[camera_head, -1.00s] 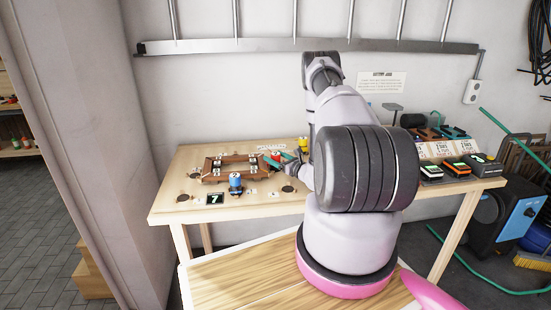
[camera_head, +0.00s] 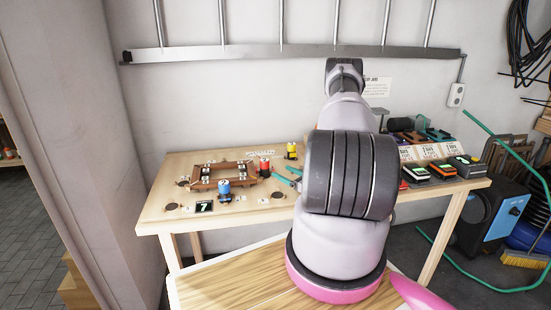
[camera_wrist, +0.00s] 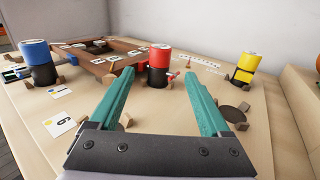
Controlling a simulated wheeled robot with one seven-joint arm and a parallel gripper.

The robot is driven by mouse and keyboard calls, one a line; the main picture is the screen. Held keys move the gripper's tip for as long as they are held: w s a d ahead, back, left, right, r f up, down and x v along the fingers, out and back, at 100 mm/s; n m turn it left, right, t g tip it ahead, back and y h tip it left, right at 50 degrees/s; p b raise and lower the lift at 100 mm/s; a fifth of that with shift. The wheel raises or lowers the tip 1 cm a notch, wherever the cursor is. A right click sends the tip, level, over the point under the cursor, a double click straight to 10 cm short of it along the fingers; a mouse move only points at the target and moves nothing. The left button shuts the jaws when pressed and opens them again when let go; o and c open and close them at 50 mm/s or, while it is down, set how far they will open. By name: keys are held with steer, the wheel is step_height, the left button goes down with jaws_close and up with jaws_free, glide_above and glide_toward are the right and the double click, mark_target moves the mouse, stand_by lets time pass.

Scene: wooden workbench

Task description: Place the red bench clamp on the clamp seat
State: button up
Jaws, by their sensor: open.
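The red bench clamp (camera_head: 264,167) stands upright at the right end of a wooden frame (camera_head: 203,185) on the workbench. In the wrist view the red clamp (camera_wrist: 159,62) has a black lower part and stands just beyond my fingertips, centred between them. It is close to the frame (camera_wrist: 101,67), but I cannot tell whether it rests on a seat there. My gripper (camera_wrist: 158,88) is open and empty, with teal fingers apart. In the head view my gripper (camera_head: 287,175) shows only partly, right of the red clamp; my arm hides the rest.
A blue clamp (camera_head: 223,187) stands at the frame's front and a yellow clamp (camera_head: 291,150) behind at the right. Dark round discs, such as one (camera_head: 278,195) near the front, lie on the bench. Devices (camera_head: 441,168) and signs fill the right end.

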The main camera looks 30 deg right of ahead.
steer(key=w+a+r+n+g+y, duration=0.1)
steer(key=a+r+n+g+y, duration=0.1)
steer(key=a+r+n+y, duration=0.45)
steer(key=w+a+r+n+g+y, duration=0.1)
steer(key=a+r+n+g, duration=0.2)
steer(key=r, duration=0.6)
steer(key=s+a+r+n+g, duration=0.7)
steer(key=a+r+g, duration=0.1)
steer(key=a+r, duration=0.45)
steer(key=s+a+r+n+g+h, duration=0.4)
steer(key=s+r+n, duration=0.4)
steer(key=s, duration=0.4)
steer(key=s+d+r+n+t+h, duration=0.3)
steer(key=s+d+r+t+h, duration=0.1)
steer(key=s+r+t+h, duration=0.3)
steer(key=shift+s+r+n, duration=0.35)
steer(key=shift+s+r, duration=0.45)
steer(key=shift+r, duration=0.1)
